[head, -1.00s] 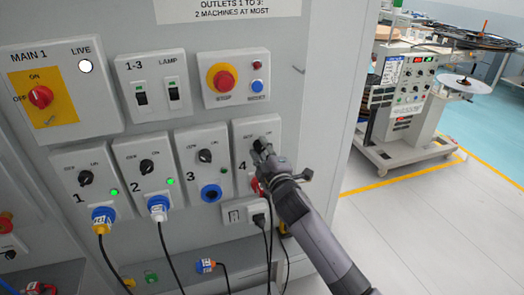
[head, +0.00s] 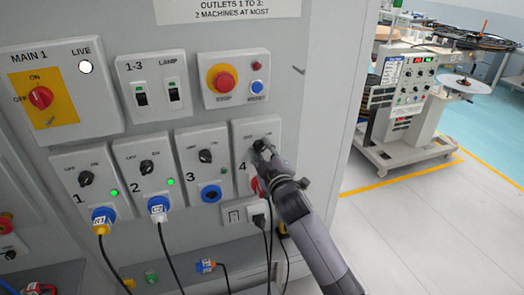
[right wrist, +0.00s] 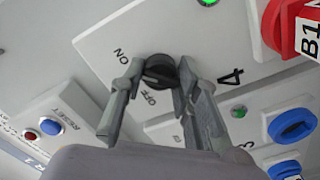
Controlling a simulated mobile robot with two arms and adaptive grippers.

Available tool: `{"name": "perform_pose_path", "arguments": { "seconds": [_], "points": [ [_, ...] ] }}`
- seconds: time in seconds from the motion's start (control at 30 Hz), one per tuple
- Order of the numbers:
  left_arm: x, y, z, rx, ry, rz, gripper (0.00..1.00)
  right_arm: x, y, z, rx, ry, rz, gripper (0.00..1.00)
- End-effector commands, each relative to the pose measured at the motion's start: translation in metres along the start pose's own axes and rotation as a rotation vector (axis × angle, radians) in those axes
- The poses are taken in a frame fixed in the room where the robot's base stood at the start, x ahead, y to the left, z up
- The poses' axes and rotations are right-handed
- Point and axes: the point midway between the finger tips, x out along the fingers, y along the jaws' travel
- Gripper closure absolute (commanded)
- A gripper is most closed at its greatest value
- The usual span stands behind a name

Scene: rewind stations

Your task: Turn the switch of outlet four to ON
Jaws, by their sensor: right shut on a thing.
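The outlet four panel (head: 241,132) is on the grey cabinet, the rightmost in the row of outlets. Its black switch knob (right wrist: 160,71) shows in the right wrist view, between the fingertips of my right gripper (right wrist: 157,84), which is shut on it. ON is printed to the knob's upper left there and OFF below it. The knob's exact pointing is hard to tell. A green lamp (right wrist: 208,2) on this panel is lit. A red plug (right wrist: 298,28) marked B1 sits in its socket. In the head view my right gripper (head: 263,151) partly covers the knob. My left gripper is not in view.
Outlet three's switch (head: 205,156) is close to the left, with an empty blue socket (head: 211,193). Outlets one and two hold blue plugs and have lit green lamps. A red stop button (head: 222,77) is above. Open floor (head: 400,225) lies right of the cabinet.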

Motion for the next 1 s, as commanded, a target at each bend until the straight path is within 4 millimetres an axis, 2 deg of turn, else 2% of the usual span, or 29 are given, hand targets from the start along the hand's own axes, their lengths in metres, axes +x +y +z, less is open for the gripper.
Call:
{"name": "perform_pose_path", "arguments": {
  "seconds": [0.13, 0.17, 0.43, 0.77, 0.87, 1.0],
  "points": [
    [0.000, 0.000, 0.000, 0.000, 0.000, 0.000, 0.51, 0.000, -0.003, 0.002, 0.003, -0.004, -0.005, 0.98],
    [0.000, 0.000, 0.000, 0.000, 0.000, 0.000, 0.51, 0.000, -0.003, 0.002, 0.003, -0.004, -0.005, 0.69],
    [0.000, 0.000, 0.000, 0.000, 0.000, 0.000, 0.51, 0.000, -0.002, 0.001, 0.001, -0.002, -0.003, 0.51],
    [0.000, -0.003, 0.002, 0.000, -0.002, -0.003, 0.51, -0.002, -0.001, 0.000, 0.000, -0.001, -0.001, 0.51],
    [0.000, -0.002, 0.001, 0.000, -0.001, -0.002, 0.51, -0.008, -0.001, 0.001, 0.000, -0.001, -0.001, 0.51],
    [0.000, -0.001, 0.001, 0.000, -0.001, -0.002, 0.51, -0.028, -0.001, 0.002, -0.001, -0.001, -0.001, 0.51]
  ]
}}
